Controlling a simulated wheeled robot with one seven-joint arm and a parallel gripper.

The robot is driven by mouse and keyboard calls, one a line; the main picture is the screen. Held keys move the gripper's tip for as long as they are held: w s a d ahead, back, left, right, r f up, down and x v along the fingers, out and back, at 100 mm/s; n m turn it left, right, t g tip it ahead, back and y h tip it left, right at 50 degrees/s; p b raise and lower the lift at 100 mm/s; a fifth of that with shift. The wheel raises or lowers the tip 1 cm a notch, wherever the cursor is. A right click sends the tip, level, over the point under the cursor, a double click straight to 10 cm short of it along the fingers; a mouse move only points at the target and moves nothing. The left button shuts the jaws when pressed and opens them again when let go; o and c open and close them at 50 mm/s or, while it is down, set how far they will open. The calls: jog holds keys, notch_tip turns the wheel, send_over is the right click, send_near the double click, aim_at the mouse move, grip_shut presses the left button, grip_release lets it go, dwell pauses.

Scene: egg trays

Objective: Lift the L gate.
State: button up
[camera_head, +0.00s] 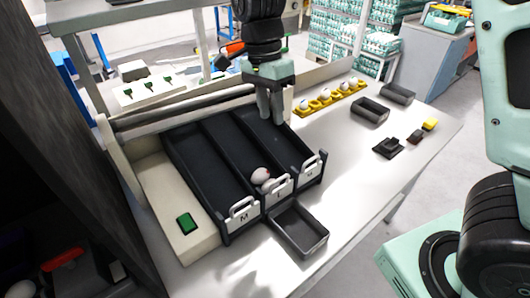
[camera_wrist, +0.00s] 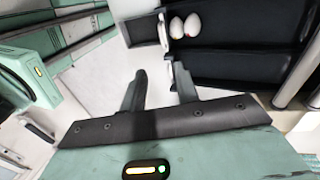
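The L gate (camera_head: 279,187) is a pale plate with a raised handle at the front end of the middle black lane. Its letter is hard to read. It stands between the M gate (camera_head: 241,216) and the S gate (camera_head: 309,168). Two pale eggs (camera_head: 262,175) lie in the middle lane just behind the L gate; they also show in the wrist view (camera_wrist: 191,25). My gripper (camera_head: 271,117) hangs over the far right part of the lanes, away from the gate. In the wrist view its two fingers (camera_wrist: 158,70) are apart with nothing between them.
An empty dark tray (camera_head: 300,232) stands in front of the gates. A green button box (camera_head: 187,222) sits at the left. Yellow holders (camera_head: 328,98) with several eggs, dark trays (camera_head: 370,111) and small black pieces (camera_head: 388,147) lie at the right. The front right tabletop is clear.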

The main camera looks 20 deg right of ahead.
aim_at(279, 179)
jog(key=s+f+p, duration=0.1)
jog(key=f, duration=0.4)
jog(key=s+f+p, duration=0.1)
jog(key=f, duration=0.5)
jog(key=s+d+f+p, duration=0.1)
jog(key=f, duration=0.5)
jog(key=shift+d, duration=0.1)
grip_shut()
